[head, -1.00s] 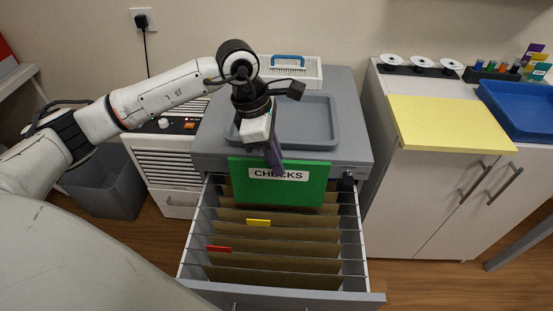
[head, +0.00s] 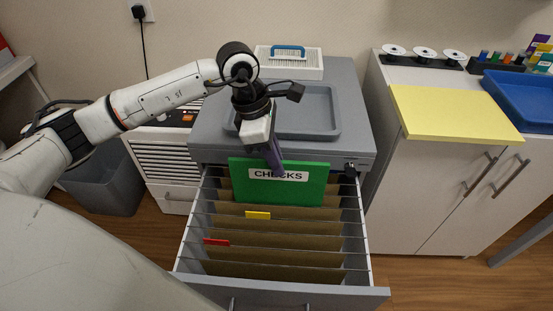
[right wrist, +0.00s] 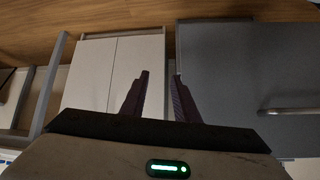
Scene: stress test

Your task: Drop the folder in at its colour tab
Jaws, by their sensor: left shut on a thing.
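The green folder (head: 300,189) labelled CHECKS hangs upright at the back of the open file drawer (head: 362,235). My left gripper (head: 277,168) is shut on its top edge. The folder's lower edge is near the rear brown dividers; how far it reaches between them is hard to tell. A yellow tab (head: 257,215) and a red tab (head: 216,241) stand on dividers nearer the front. No green tab shows; the folder hides part of the rear. My right gripper (right wrist: 160,80) shows in the right wrist view, its fingers apart with nothing between them.
A grey tray (head: 309,132) and a white rack (head: 290,66) sit on the cabinet top behind the folder. At right, a white cupboard (head: 420,195) carries a yellow board (head: 450,112) and a blue bin (head: 520,100). A grey wastebasket (head: 105,185) stands at left.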

